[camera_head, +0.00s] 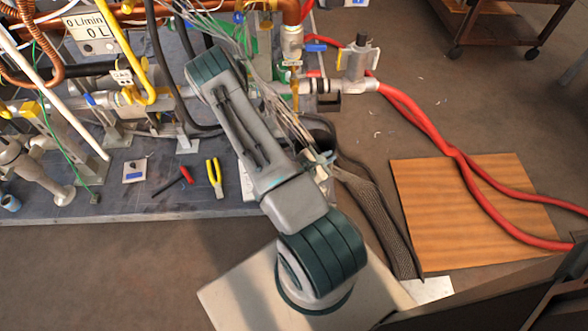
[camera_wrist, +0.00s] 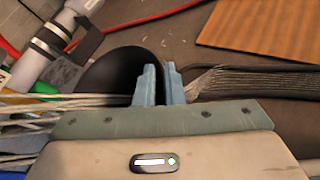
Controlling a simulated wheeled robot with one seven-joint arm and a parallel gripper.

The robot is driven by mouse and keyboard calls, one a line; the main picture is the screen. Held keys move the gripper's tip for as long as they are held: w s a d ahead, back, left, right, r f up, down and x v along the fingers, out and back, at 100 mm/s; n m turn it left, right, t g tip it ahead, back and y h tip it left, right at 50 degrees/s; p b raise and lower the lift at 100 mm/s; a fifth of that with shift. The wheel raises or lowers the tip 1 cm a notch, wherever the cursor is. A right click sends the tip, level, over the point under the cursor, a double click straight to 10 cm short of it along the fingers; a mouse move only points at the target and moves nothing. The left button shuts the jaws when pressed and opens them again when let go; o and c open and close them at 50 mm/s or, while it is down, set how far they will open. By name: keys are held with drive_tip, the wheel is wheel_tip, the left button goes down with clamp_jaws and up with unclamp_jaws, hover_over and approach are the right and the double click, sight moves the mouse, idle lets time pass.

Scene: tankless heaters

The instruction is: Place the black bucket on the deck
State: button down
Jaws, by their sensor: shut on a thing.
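The black bucket (camera_wrist: 105,75) shows in the wrist view just left of the fingers, its lower part cut off from sight by my gripper body. In the head view only a dark part of it (camera_head: 322,127) shows past my arm. My gripper (camera_wrist: 160,82) has its two blue-grey fingers close together on the bucket's right wall. In the head view my gripper (camera_head: 325,160) is partly hidden by the arm and cables. The dark grey deck (camera_head: 150,203) lies at the left under the pipework, its front edge visible; my arm crosses its right end.
Pliers with yellow handles (camera_head: 214,177) and a red-and-black tool (camera_head: 172,182) lie on the deck. Pipes and valves (camera_head: 130,97) crowd its back. Red hoses (camera_head: 420,120) run right across a wooden board (camera_head: 480,200) on the floor. A braided hose (camera_head: 380,215) passes beside my gripper.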

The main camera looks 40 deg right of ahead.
drive_tip(key=d+m+g, duration=0.1)
drive_tip(key=d+m+g+b, duration=0.2)
drive_tip(key=shift+w+d+f, duration=0.1)
drive_tip(key=shift+w+f, duration=0.05)
drive_tip(key=shift+w, duration=0.15)
drive_tip(key=shift+m+g, duration=0.3)
drive_tip(key=w+a+f+b, duration=0.1)
drive_tip(key=w+f, duration=0.1)
drive_tip(key=w, duration=0.1)
drive_tip(key=w+a+f+b, duration=0.2)
drive_tip(key=w, duration=0.1)
drive_tip(key=w+a+f+b, duration=0.1)
drive_tip(key=w+a+f, duration=0.1)
drive_tip(key=w, duration=0.2)
drive_tip(key=shift+w+a+f, duration=0.1)
drive_tip(key=shift+f, duration=0.3)
drive_tip(key=shift+w+f+b, duration=0.1)
drive_tip(key=shift+f+b, duration=1.2)
drive_tip(key=shift+f, duration=0.65)
drive_tip(key=shift+f, duration=0.25)
drive_tip(key=c, duration=1.5)
unclamp_jaws()
drive_tip(key=shift+a+r, duration=0.1)
drive_tip(key=shift+c, duration=0.2)
drive_tip(key=shift+r, duration=0.1)
